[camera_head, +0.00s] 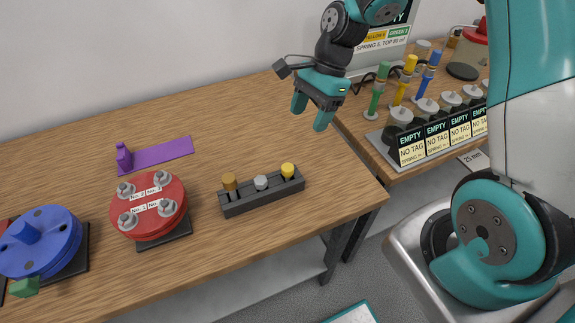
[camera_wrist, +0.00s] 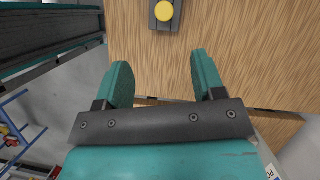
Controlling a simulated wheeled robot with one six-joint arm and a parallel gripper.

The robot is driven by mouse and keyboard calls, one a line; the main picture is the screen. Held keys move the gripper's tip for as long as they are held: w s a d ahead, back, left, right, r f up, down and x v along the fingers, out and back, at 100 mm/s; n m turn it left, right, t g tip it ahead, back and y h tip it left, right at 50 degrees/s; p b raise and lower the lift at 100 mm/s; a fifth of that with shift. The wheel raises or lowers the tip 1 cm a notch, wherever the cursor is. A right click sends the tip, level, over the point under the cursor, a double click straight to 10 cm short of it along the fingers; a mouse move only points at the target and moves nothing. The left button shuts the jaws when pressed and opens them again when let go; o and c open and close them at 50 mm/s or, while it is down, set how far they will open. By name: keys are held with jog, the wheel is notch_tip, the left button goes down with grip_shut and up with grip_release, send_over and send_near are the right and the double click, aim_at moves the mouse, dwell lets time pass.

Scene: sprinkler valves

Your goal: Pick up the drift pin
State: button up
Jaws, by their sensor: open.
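A dark rack (camera_head: 262,198) stands on the wooden table with three upright pieces: a brown-topped one (camera_head: 229,182), a grey one (camera_head: 261,182) and a yellow-topped one (camera_head: 288,170). No label marks any of them as the drift pin, so I cannot tell which it is. My gripper (camera_head: 311,111) is open and empty above the table, behind and right of the rack in the head view. In the wrist view my gripper (camera_wrist: 162,76) has its fingers spread, with the yellow top (camera_wrist: 164,11) beyond them near the upper edge. The other pieces are outside that view.
A red flanged disc (camera_head: 150,225) with bolts and a blue disc (camera_head: 42,240) stand left of the rack. A purple strip (camera_head: 163,152) with a purple piece (camera_head: 123,156) lies behind. A second table at right holds coloured rods and an "EMPTY"-labelled block (camera_head: 438,139).

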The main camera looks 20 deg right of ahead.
jog(key=p, duration=0.2)
send_near(288, 167)
jog(key=x, duration=0.5)
jog(key=shift+s+a+r, duration=0.1)
jog(key=shift+s, duration=0.25)
jog(key=shift+w+p+x, duration=0.2)
jog(key=shift+p+x, duration=0.35)
jog(key=shift+x, duration=0.85)
jog(key=shift+w+p+x, duration=0.2)
jog(key=shift+p+x, duration=0.3)
jog(key=shift+x, duration=0.9)
jog(key=shift+c, duration=0.3)
jog(key=c, duration=1)
